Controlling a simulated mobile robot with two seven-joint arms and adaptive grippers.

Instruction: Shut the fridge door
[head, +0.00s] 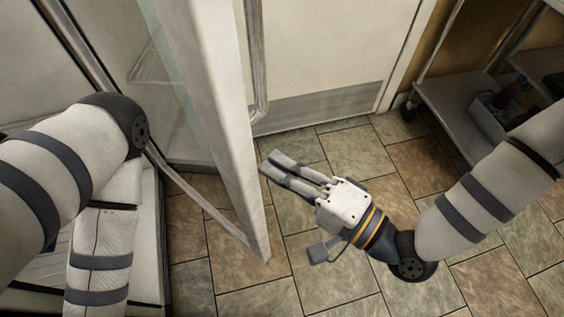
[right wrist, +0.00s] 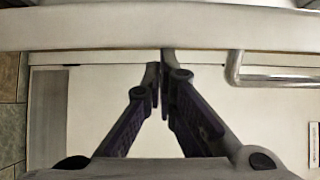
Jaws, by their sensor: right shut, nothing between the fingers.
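The fridge door (head: 215,110), a glass door with a thick white frame, stands open and juts toward me in the head view. Its long metal handle (head: 256,70) is on the right side and also shows in the right wrist view (right wrist: 234,70). The white fridge (head: 160,235) is at the left, partly hidden by my left arm. My right gripper (head: 272,165) is shut and empty, just right of the door's lower part, fingers pointing at it. I cannot tell whether it touches. In the right wrist view, a white frame bar (right wrist: 150,28) crosses beyond the fingertips. My left gripper is out of view.
A white wall panel or door (head: 335,50) with a grey kick plate (head: 320,107) is behind. A wheeled metal shelf (head: 450,105) holding a grey bin (head: 488,115) stands at the right. The tiled floor (head: 350,155) between is clear.

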